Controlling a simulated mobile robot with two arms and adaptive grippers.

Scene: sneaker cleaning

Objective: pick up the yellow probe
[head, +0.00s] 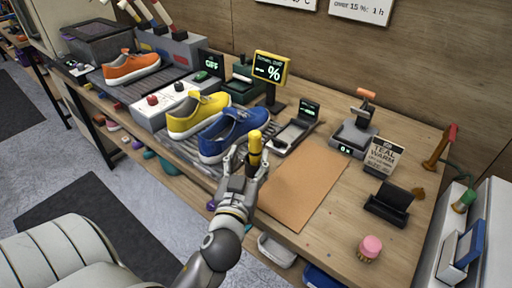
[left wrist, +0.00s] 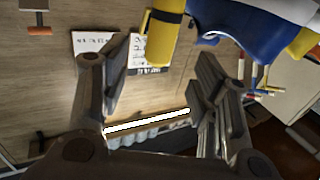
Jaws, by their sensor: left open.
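The yellow probe (head: 255,143), with a black band around it, stands out in front of the blue sneaker in the head view. Its lower end seems to reach down between the fingers of my left gripper (head: 247,160); my fingers hide part of it. In the left wrist view the probe (left wrist: 166,38) is at top centre, between and just beyond the tips of my left gripper (left wrist: 160,68). The fingers are spread, with a visible gap on both sides of the probe. My right gripper is not in view.
A blue sneaker (head: 232,134) and a yellow sneaker (head: 198,114) sit close behind and left. A grey tray-like device (head: 294,134) and a yellow-framed display (head: 271,68) stand behind. A brown mat (head: 304,186) lies clear to the right.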

